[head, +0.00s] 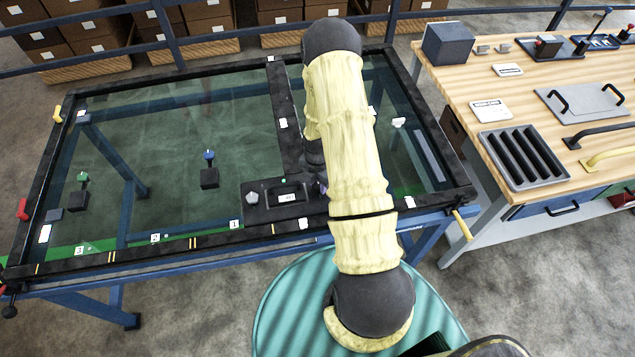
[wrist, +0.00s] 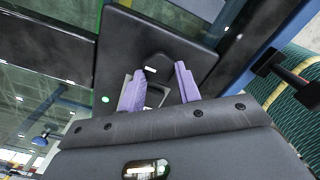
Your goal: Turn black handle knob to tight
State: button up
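My gripper shows in the wrist view with two purple fingers (wrist: 160,85) spread apart, with nothing clearly held between them. They point at a black plate (wrist: 125,40) on the trolley, which also shows in the head view (head: 262,213) with a small display and a pale grey knob (head: 252,197). A dark raised shape lies by the fingertips; I cannot tell whether they touch it. A black handle-like part (wrist: 270,62) shows at the right of the wrist view, beside a blue rail. I cannot tell which black part is the handle knob. My arm hides part of the plate in the head view.
The trolley has a black frame (head: 130,258), glass panels and small knobs, one blue (head: 209,156) and one green (head: 83,177). A wooden bench (head: 470,75) with a ribbed dark tray (head: 522,158) and handles stands at right. Boxes stand behind a blue railing.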

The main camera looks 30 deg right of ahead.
jog(key=c, duration=0.3)
jog(key=shift+c, duration=0.2)
